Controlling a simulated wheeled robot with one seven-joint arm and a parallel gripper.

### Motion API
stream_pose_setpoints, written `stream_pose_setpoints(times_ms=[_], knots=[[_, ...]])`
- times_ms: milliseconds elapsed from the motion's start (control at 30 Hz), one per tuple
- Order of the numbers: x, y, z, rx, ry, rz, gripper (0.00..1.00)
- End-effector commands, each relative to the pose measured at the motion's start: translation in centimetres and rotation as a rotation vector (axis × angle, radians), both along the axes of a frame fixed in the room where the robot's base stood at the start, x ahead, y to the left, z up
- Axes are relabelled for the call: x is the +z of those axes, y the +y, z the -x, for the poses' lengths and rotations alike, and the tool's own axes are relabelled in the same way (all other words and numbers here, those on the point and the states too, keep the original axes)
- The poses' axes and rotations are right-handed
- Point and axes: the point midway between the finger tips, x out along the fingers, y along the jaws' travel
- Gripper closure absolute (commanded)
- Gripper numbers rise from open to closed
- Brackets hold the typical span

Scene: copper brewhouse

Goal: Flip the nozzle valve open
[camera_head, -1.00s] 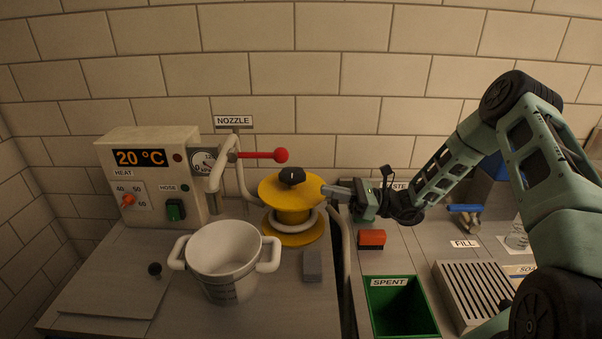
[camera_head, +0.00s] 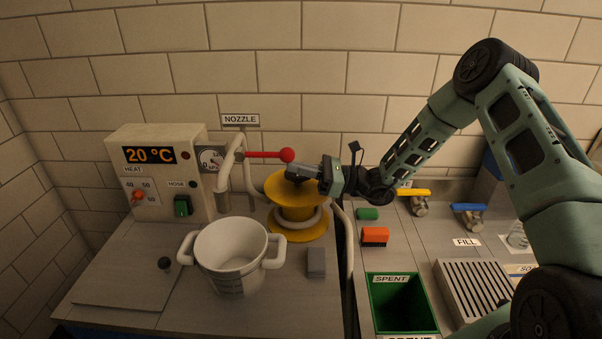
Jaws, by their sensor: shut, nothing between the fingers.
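The nozzle valve is a red-knobbed lever (camera_head: 264,154) on a pale pipe below the NOZZLE sign (camera_head: 240,119). The lever sticks out to the right, roughly level, with its round knob at the right end. The nozzle pipe (camera_head: 225,172) bends down behind the white pot (camera_head: 231,246). My gripper (camera_head: 298,175) is shut and empty. It points left, just below and right of the red knob, over the yellow hose reel (camera_head: 296,206), and hides the reel's black top knob. I cannot tell whether it touches the reel or the lever.
A grey block (camera_head: 316,263) lies by the pot. A green SPENT bin (camera_head: 400,303), orange sponge (camera_head: 374,236) and slatted drain (camera_head: 474,291) are at right.

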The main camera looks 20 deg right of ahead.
Motion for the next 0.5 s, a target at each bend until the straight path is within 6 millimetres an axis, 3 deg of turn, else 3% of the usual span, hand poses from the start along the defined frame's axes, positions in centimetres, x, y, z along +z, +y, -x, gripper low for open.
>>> stream_pose_setpoints(times_ms=[500], knots=[[0.86, -0.14, 0.04, -0.001, 0.013, 0.03, 1.0]])
